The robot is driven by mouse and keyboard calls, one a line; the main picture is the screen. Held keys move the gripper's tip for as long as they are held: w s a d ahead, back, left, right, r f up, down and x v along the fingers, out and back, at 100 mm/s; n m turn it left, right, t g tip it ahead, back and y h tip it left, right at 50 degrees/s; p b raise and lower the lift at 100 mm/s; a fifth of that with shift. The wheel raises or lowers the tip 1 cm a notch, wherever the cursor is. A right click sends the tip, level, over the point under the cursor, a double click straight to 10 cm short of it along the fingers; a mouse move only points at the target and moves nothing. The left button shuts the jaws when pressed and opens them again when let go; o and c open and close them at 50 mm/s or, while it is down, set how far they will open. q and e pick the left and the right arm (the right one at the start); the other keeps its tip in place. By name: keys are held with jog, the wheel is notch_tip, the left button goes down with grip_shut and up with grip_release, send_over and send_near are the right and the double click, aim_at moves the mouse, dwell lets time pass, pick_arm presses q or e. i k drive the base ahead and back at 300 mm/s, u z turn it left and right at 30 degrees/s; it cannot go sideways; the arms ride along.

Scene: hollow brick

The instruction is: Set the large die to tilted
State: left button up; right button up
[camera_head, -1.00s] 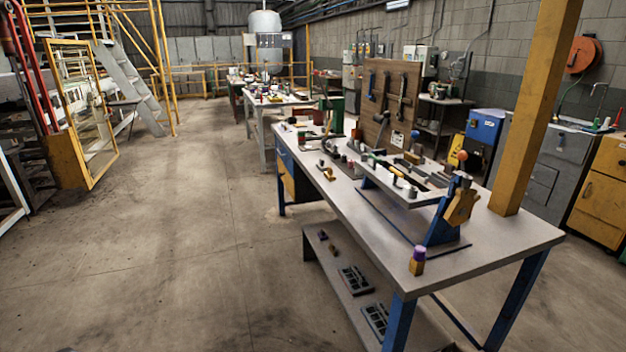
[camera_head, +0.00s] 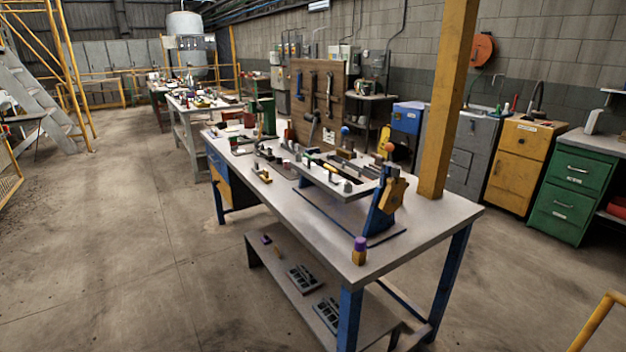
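A workbench (camera_head: 300,215) with a grey top and blue legs stands right of centre. On it a flat grey fixture plate (camera_head: 345,187) with several small parts sits raised over a dark base. A blue bracket (camera_head: 380,215) with a yellow block (camera_head: 393,194) and an orange knob (camera_head: 389,147) stands at its near end. The plate looks roughly level. I cannot tell for certain which part is the large die. Neither of my grippers is in view.
A small purple-topped yellow piece (camera_head: 359,252) stands near the bench's front corner. A yellow rail (camera_head: 598,320) is at lower right. The floor (camera_head: 120,240) left of the bench is clear.

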aim_at(346, 192)
jog(key=u, duration=1.25)
jog(key=i, duration=2.15)
jog(key=z, duration=3.2)
